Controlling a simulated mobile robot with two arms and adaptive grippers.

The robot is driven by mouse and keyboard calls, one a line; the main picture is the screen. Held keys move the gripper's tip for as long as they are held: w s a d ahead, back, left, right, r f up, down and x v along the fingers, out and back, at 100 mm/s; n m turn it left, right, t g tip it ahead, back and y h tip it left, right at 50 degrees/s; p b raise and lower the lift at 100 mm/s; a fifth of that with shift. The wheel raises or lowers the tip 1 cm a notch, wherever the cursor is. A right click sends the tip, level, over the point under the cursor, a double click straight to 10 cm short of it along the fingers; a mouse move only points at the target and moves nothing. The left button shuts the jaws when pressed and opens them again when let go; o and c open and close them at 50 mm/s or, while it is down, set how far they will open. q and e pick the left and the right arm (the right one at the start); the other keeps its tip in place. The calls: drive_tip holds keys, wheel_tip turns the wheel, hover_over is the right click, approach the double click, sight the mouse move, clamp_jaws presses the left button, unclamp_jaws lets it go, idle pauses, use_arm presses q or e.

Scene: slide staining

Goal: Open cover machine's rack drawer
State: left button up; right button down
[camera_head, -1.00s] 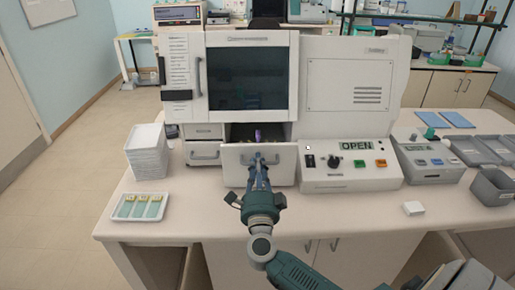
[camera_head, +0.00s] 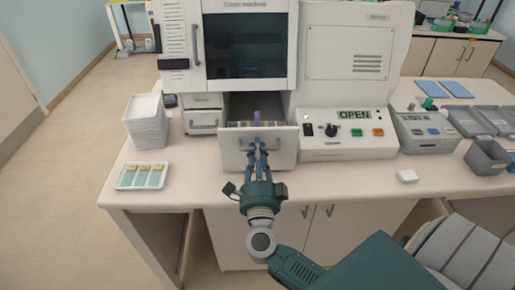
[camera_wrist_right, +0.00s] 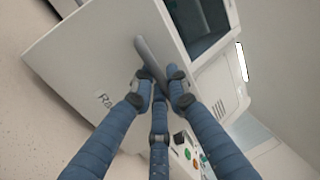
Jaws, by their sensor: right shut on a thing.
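The cover machine (camera_head: 345,55) is a large white unit with a dark window. Its rack drawer (camera_head: 232,157) is pulled out below the window, and a rack with a purple piece (camera_head: 257,117) shows inside it. My right gripper (camera_head: 259,146) is shut on the drawer's handle (camera_head: 244,147). In the right wrist view the blue fingers of the right gripper (camera_wrist_right: 160,88) close around the grey handle bar (camera_wrist_right: 150,58) on the white drawer front (camera_wrist_right: 95,75). My left gripper is not in view.
A control panel (camera_head: 318,149) with an OPEN display stands right of the drawer. A small white block (camera_head: 407,176) and grey bins (camera_head: 487,158) are at the right.

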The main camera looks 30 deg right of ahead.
drive_tip(key=c, duration=1.8)
unclamp_jaws()
drive_tip(key=shift+a, duration=0.1)
drive_tip(key=v, duration=1.2)
